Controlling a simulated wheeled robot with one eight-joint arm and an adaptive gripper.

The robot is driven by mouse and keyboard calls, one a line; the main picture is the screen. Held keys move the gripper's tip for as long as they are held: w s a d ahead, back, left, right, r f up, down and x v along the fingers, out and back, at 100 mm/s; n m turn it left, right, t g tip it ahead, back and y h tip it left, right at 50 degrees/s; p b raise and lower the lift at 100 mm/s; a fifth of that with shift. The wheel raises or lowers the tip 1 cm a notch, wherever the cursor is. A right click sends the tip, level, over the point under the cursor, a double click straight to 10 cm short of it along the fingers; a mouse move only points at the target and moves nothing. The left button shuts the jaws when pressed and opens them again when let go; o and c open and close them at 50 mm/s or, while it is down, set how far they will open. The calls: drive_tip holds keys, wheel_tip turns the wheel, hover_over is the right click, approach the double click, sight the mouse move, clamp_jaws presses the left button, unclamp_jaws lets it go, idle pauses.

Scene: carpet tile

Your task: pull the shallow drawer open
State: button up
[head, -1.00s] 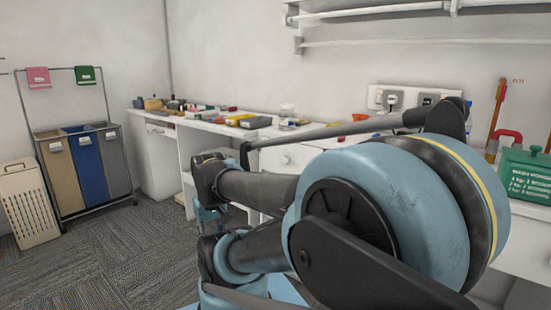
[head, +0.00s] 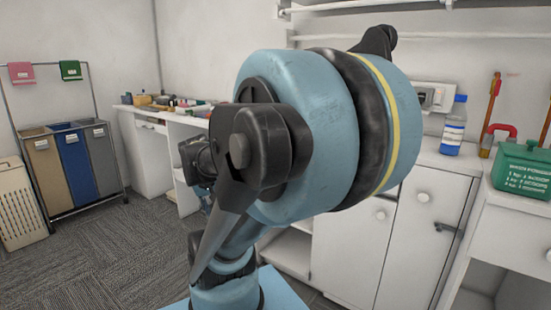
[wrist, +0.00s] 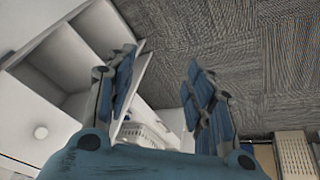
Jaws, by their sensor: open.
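My gripper (wrist: 160,58) is open and empty in the wrist view, its two blue-and-black fingers spread apart over the carpet and white furniture. A round white knob (wrist: 41,132) on a white front shows left of the fingers, apart from them. Another drawer front (head: 525,238) is at the far right edge. I cannot tell which is the shallow drawer. My arm's large blue joint hides the middle of the counter, and my fingers cannot be made out there.
Open white shelving (wrist: 62,58) lies beside the left finger. A blue-and-white bottle (head: 453,128) and a green box (head: 523,170) stand on the right-hand counters. Laundry bins (head: 75,165) and a cream basket (head: 20,205) stand at left. The carpet (head: 110,245) between is clear.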

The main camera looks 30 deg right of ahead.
drive_tip(key=w+d+r+m+t+h, duration=0.1)
drive_tip(key=w+d+r+m+h, duration=0.4)
drive_tip(key=w+d, duration=0.55)
drive_tip(key=w+d+r+m+t+h, duration=0.1)
drive_tip(key=w+d+r+m+h, duration=0.35)
drive_tip(key=w+d, duration=0.6)
drive_tip(key=s+d+x, duration=0.1)
drive_tip(key=s+x, duration=0.2)
drive_tip(key=x, duration=1.5)
drive_tip(key=shift+w+d+r, duration=0.15)
drive_tip(key=shift+d+r, duration=0.15)
drive_tip(key=shift+d, duration=0.15)
drive_tip(key=shift+m, duration=0.25)
clamp_jaws()
